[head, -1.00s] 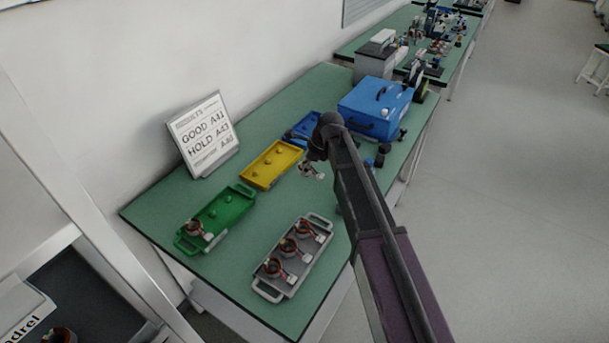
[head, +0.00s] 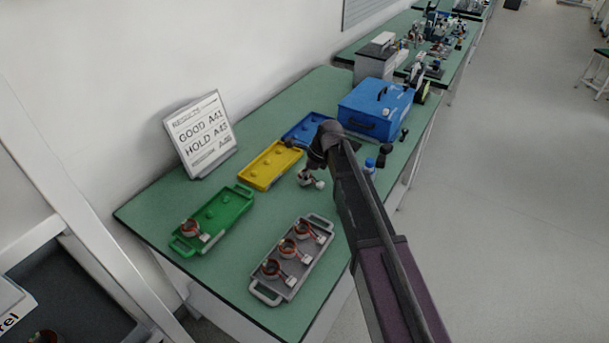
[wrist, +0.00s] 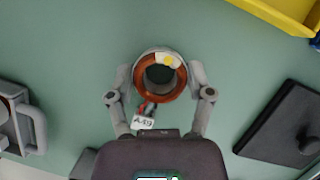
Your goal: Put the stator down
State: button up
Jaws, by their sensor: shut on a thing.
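My gripper (wrist: 159,88) is shut on a stator (wrist: 151,92), a grey ring with copper winding, a yellow dot and a white tag on short leads. The tag seems to read A-19 or A49. In the head view my gripper (head: 311,180) is over the green table, right of the yellow tray (head: 258,184) and beyond the grey tray. The held stator is small and partly hidden there. Green table surface shows through the ring in the wrist view. I cannot tell how high it is above the table.
The grey tray (head: 262,295) holds three stators. The green tray (head: 180,248) holds one at its near end. The yellow tray has bare pegs; a blue tray (head: 291,135) lies beyond. A sign (head: 200,135) and blue toolbox (head: 375,108) stand behind. A black pad (wrist: 285,125) lies right.

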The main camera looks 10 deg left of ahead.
jog(key=o, duration=1.3)
jog(key=shift+c, duration=0.2)
jog(key=p+v, duration=0.5)
jog(key=shift+r, duration=0.35)
jog(key=p+v, duration=0.6)
jog(key=shift+d+r+p, duration=0.15)
jog(key=shift+r+p, duration=0.15)
jog(key=s+d+n+h, duration=0.1)
jog(key=s+d+n, duration=0.4)
jog(key=d, duration=0.5)
jog(key=s+d+f+n+h, duration=0.1)
jog(key=s+d+n+h, duration=0.1)
jog(key=s+d+n, duration=0.4)
jog(key=s+d+n+h, duration=0.1)
jog(key=s+d+n, duration=0.5)
jog(key=d, duration=0.8)
jog(key=shift+s+f+h, duration=0.25)
jog(key=shift+s+h, duration=0.05)
jog(key=shift+s, duration=0.45)
